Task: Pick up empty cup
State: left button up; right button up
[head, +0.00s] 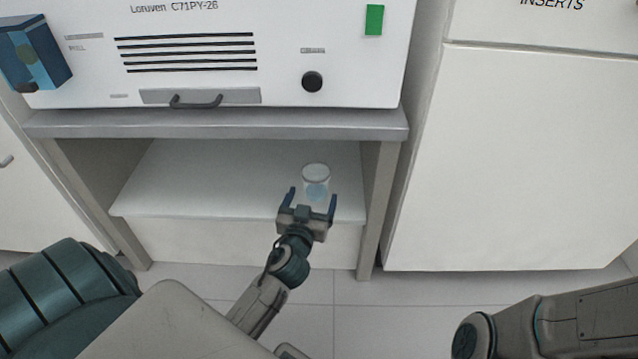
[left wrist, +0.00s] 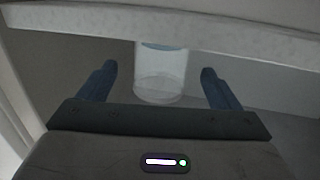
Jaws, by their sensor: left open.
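A clear empty cup (head: 316,174) with a pale rim and a bluish patch stands upright on the white shelf under the machine, towards its right side. My left gripper (head: 312,200) is open, with its two blue fingers pointing at the cup from the front. In the left wrist view the cup (left wrist: 160,75) shows beyond and between the open fingers of the left gripper (left wrist: 158,82). I cannot tell whether the fingers reach alongside the cup. My right gripper is not in view.
The white shelf (head: 190,180) is otherwise bare. The grey bench edge (head: 220,124) overhangs it, with the white machine on top. A grey side post (head: 376,200) stands close right of the cup. A blue box (head: 35,55) is at the upper left.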

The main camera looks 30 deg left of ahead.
aim_at(319, 178)
pick_arm(q)
jog(key=shift+x, duration=1.05)
jog(key=b+x, duration=0.1)
jog(key=x, duration=0.1)
jog(key=f+b+x, duration=0.1)
jog(key=x, duration=0.2)
jog(key=shift+a, duration=0.1)
jog(key=shift+w+a+b, duration=0.1)
jog(key=shift+w+b, duration=0.1)
jog(key=shift+b, duration=0.1)
jog(key=shift+r, duration=0.1)
jog(key=shift+c, duration=0.3)
jog(key=c, duration=1)
